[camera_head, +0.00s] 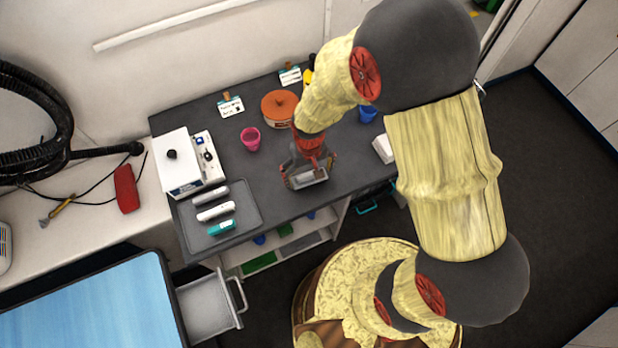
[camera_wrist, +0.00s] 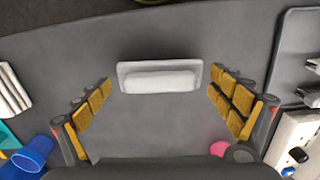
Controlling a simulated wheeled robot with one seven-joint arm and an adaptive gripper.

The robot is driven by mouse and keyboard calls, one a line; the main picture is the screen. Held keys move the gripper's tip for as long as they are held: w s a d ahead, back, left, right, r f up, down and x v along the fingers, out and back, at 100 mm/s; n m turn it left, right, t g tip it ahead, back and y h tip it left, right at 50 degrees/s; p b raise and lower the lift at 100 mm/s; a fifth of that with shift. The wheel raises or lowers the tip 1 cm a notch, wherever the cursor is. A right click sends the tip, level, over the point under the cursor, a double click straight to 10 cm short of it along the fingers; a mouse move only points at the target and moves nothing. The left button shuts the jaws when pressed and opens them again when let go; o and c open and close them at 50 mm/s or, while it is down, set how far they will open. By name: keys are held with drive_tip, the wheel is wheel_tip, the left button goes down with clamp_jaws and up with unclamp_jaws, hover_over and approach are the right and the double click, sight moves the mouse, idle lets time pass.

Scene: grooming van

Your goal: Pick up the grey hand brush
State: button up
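The grey hand brush (camera_wrist: 158,76), a pale grey block on a flat rectangular back, lies on the dark grey counter in the wrist view. My gripper (camera_wrist: 160,98) is open, with its yellow-padded fingers to the left and right of the brush and a gap on each side. In the head view my gripper (camera_head: 306,180) is low over the counter's front part, and the brush (camera_head: 310,177) shows partly between its fingers. I cannot tell the exact height of the fingertips above the counter.
A tray (camera_head: 250,228) with grey, white and teal items lies to the left. A pink cup (camera_head: 250,139), an orange-lidded pot (camera_head: 279,107), a blue cup (camera_head: 367,113) and a white stack (camera_head: 384,148) stand around my gripper. The counter's front edge is close to the brush.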

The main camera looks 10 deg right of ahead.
sight(310, 174)
drive_tip(key=c, duration=1.3)
drive_tip(key=shift+r, duration=0.65)
wheel_tip(310, 174, up, 2)
drive_tip(key=shift+s+r+p, duration=0.15)
drive_tip(key=shift+r+p, duration=0.1)
drive_tip(key=shift+p, duration=0.1)
drive_tip(key=s+d+r, duration=0.1)
drive_tip(key=s+r, duration=0.2)
drive_tip(key=s, duration=0.1)
drive_tip(key=s+d+r+p, duration=0.1)
drive_tip(key=s+r, duration=0.2)
drive_tip(key=s, duration=0.1)
drive_tip(key=s+d+r, duration=0.2)
drive_tip(key=s+r, duration=0.1)
drive_tip(key=s, duration=0.2)
drive_tip(key=shift+d+r+p, duration=0.1)
drive_tip(key=shift+p, duration=0.25)
